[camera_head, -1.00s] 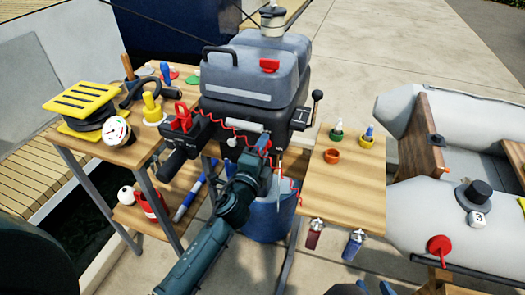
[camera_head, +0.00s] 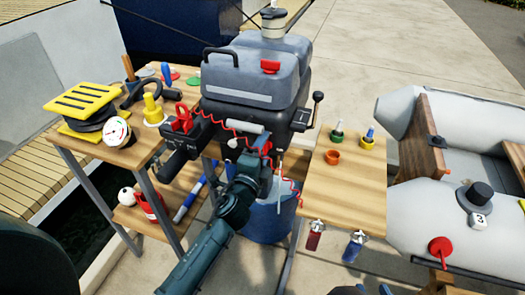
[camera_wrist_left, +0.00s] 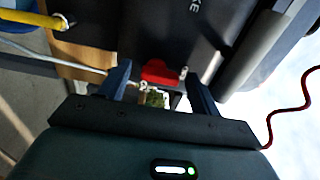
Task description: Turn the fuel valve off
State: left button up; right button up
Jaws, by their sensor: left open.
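A red lever (camera_wrist_left: 160,72), which looks like the fuel valve handle, shows in the left wrist view against the dark motor casing. A small pale brass-coloured fitting (camera_wrist_left: 153,98) sits just below it. My left gripper (camera_wrist_left: 156,78) is open, with one finger on each side of the lever and fitting; I cannot tell whether they touch. In the head view my left gripper (camera_head: 262,157) is at the front of the outboard motor (camera_head: 258,72), and my arm hides most of the valve. Dark parts of my right arm show at the bottom edge; its jaw state is unclear.
A red coiled cord (camera_head: 285,178) hangs close to my left gripper. A blue bucket (camera_head: 268,222) stands below. Wooden side tables hold a gauge (camera_head: 116,131), a yellow funnel-like piece (camera_head: 152,108) and small coloured cups (camera_head: 333,157). A grey inflatable boat (camera_head: 405,108) lies right.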

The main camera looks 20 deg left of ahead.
pick_arm(q)
jog(key=s, duration=1.3)
jog(key=shift+a+b, duration=0.25)
jog(key=shift+b, duration=0.15)
pick_arm(e)
jog(key=shift+d+r, duration=0.2)
jog(key=shift+r, duration=0.1)
pick_arm(q)
jog(key=shift+s, duration=0.1)
